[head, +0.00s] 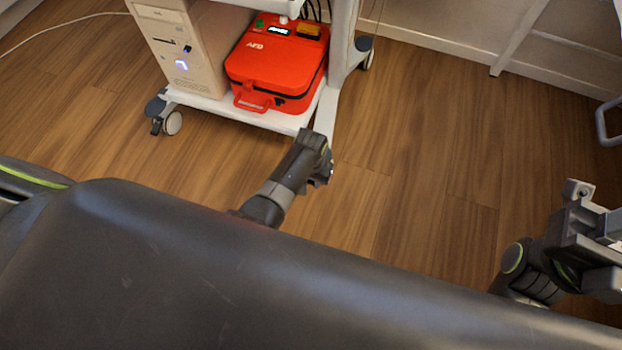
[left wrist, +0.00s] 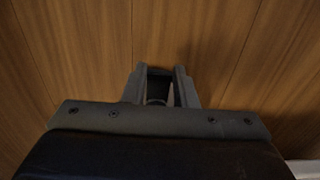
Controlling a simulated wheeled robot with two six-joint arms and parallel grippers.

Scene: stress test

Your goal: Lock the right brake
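A white wheeled cart (head: 205,103) stands at the top of the head view. Its front left caster (head: 172,123) has a dark brake pedal (head: 155,106). A rear right caster (head: 367,58) shows at the far side. My right gripper (head: 598,245) is at the right edge, away from the cart.
A red AED case (head: 275,65) and a beige computer tower (head: 180,50) stand on the cart's lower shelf. My dark body fills the bottom of the head view. The wooden floor (head: 430,150) right of the cart is clear. A white wall base (head: 450,45) runs behind.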

